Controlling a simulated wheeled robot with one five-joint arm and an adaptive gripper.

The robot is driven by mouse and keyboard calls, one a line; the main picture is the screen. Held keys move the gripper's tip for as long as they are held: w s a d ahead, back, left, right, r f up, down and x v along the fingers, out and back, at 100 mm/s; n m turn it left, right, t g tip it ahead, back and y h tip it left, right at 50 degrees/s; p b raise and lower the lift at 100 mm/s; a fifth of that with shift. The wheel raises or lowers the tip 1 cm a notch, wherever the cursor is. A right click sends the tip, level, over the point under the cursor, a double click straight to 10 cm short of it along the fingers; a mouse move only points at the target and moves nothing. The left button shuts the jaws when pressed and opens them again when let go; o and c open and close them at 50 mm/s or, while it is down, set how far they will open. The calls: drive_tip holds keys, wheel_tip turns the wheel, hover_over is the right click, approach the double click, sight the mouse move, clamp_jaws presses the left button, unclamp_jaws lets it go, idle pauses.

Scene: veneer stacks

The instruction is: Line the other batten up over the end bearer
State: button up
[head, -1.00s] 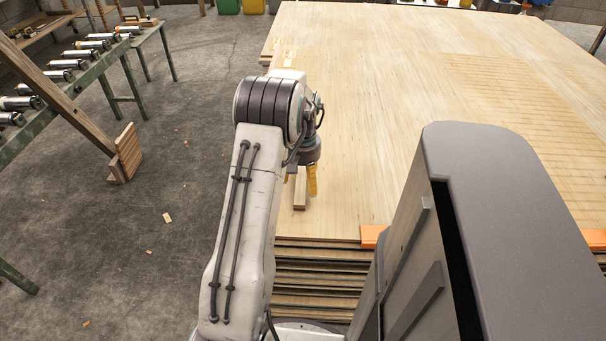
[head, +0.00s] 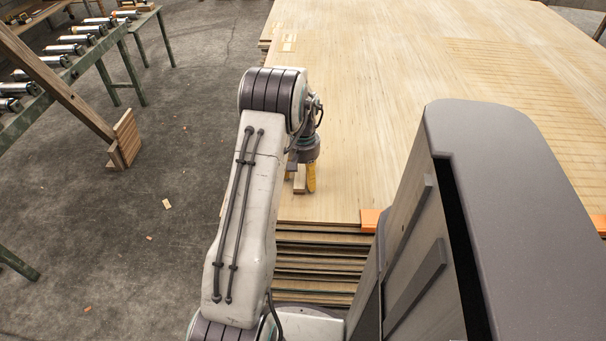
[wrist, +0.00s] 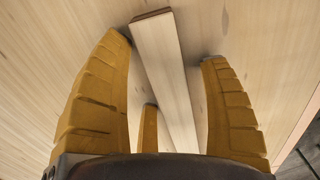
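A pale wooden batten (head: 299,181) lies flat on the top veneer sheet, close to the stack's near edge. In the wrist view the batten (wrist: 164,65) runs lengthwise between my gripper's yellow fingers, its reddish-brown end pointing up the picture. My gripper (head: 308,185) is low over it, fingers spread; in the wrist view the gripper (wrist: 168,45) shows a clear gap on the batten's right and a narrow one on its left. A third finger shows at the batten's lower left. I cannot pick out the end bearer.
The veneer stack (head: 380,100) fills the middle and right, with layered edges below. An orange piece (head: 370,219) sits at its near edge. A green roller stand (head: 95,45) and a leaning timber post (head: 60,80) stand left.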

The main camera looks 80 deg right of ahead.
drive_tip(key=c, duration=1.2)
drive_tip(key=shift+w, duration=0.1)
drive_tip(key=shift+w, duration=0.1)
